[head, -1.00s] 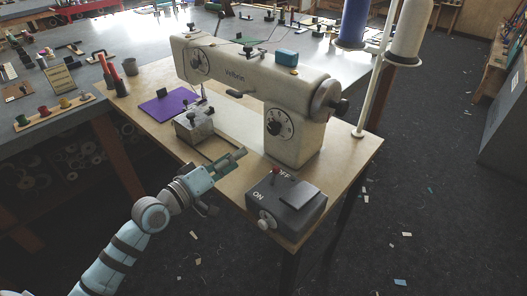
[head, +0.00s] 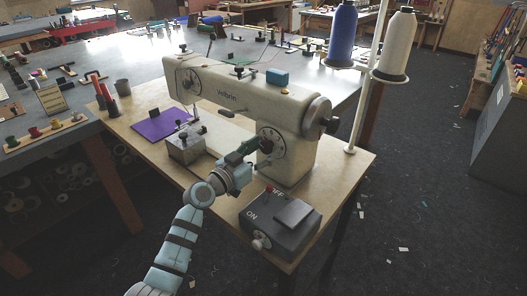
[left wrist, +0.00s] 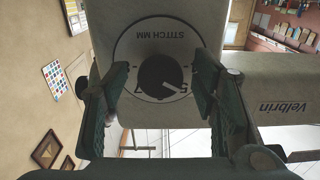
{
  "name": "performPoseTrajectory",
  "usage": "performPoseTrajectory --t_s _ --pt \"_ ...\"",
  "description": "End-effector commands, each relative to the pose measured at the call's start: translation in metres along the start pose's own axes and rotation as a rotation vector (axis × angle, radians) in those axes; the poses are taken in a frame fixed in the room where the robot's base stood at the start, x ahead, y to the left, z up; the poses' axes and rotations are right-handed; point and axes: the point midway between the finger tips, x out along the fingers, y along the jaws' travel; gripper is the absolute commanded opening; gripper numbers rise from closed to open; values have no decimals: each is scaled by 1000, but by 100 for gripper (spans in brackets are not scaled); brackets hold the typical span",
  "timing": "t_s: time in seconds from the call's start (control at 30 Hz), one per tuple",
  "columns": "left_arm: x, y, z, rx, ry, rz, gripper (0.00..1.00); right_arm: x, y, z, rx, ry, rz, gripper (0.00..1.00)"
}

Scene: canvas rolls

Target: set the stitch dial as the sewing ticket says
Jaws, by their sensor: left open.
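The stitch dial (head: 272,143) is a round white plate with a black knob on the end pillar of the cream Velbrin sewing machine (head: 235,95). In the left wrist view the knob (left wrist: 158,77) has a light pointer mark toward the lower right, near a digit that looks like a 5; "STITCH MM" appears upside down. My left gripper (head: 252,147) is open in front of the dial. Its fingers show on either side of the knob, apart from it. A sewing ticket (head: 52,99), a tan card with unreadable writing, stands on the grey table at left.
A dark switch box (head: 280,222) marked ON and OFF sits just below my gripper on the wooden table. A second dial (head: 188,82) is on the machine's far end. Thread cones (head: 395,45) stand at right. A purple cloth (head: 160,124) lies at left.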

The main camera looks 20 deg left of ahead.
Motion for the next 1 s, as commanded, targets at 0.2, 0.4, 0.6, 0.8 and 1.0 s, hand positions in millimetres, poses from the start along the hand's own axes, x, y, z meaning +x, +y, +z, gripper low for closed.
performPoseTrajectory --t_s 0.2,0.4,0.6,0.8,1.0 --pt "4 0 0 0 0 0 53 0 0 0 0 0 0 0" --pt "4 0 0 0 0 0 33 0 0 0 0 -1 0 0" --pt "3 0 0 -1 1 0 6 0 0 0 0 -1 0 0" --pt "3 0 0 -21 0 0 6 0 1 0 -1 -1 1 0" --pt "3 0 0 -99 0 0 6 1 2 0 -1 -1 2 0"
